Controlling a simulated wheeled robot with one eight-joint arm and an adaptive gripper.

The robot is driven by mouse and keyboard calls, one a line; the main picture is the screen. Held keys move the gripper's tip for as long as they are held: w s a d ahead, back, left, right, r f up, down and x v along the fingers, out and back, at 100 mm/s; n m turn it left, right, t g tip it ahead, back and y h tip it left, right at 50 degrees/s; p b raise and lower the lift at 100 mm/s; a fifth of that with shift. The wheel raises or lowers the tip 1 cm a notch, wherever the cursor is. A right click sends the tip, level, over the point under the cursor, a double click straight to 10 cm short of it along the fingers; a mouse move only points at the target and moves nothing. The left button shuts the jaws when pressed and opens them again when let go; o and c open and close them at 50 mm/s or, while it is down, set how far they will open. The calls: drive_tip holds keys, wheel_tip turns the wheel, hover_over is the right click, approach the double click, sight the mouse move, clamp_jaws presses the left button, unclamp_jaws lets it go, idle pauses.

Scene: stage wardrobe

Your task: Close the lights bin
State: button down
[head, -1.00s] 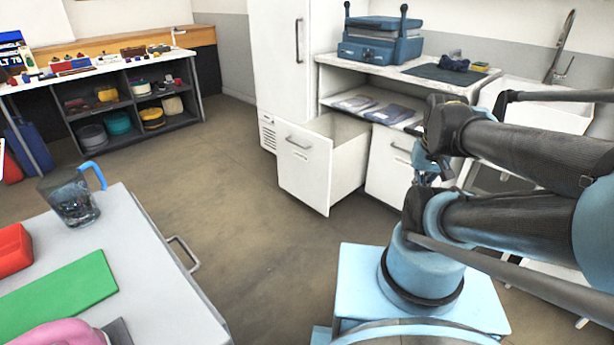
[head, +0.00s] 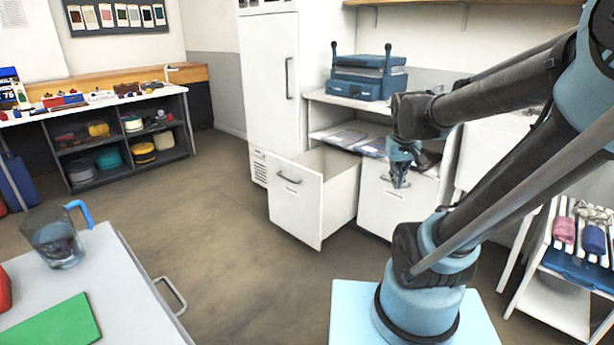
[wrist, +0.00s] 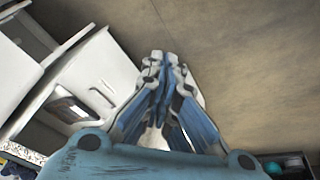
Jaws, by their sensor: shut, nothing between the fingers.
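A white pull-out bin (head: 296,205) stands open below the counter, its front well forward of the cabinet and its inside visible from above. It has a grey bar handle (head: 289,178) and a small label too small to read. Beside it on the right is a second white bin front (head: 385,210), which looks closed. My gripper (head: 400,184) points down in front of that second front, to the right of the open bin and apart from its handle. The wrist view shows my gripper (wrist: 162,62) shut and empty over the floor, with white bin panels (wrist: 95,75) to its left.
A grey table (head: 95,270) with a blue-handled jug (head: 55,240) stands at the lower left. A white rack (head: 560,290) stands at the right. A tall white cabinet (head: 268,90) rises behind the open bin. The floor (head: 200,215) in front of the bin is clear.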

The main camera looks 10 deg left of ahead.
drive_tip(key=w+a+n+t, duration=0.1)
drive_tip(key=w+a, duration=0.4)
drive_tip(key=w, duration=0.3)
drive_tip(key=w+a+f+n, duration=0.1)
drive_tip(key=w+a, duration=0.3)
drive_tip(key=w, duration=0.4)
drive_tip(key=w+a+n+t, duration=0.1)
drive_tip(key=w+a+n, duration=0.1)
drive_tip(key=w+a, duration=0.45)
drive_tip(key=n+t, duration=0.2)
drive_tip(key=n, duration=0.1)
approach(307, 176)
wheel_tip(307, 176, down, 4)
drive_tip(key=w, duration=0.1)
drive_tip(key=shift+w+d+y, duration=0.4)
drive_tip(key=shift+w+d, duration=0.1)
drive_tip(key=shift+w, duration=0.25)
drive_tip(key=shift+r, duration=0.1)
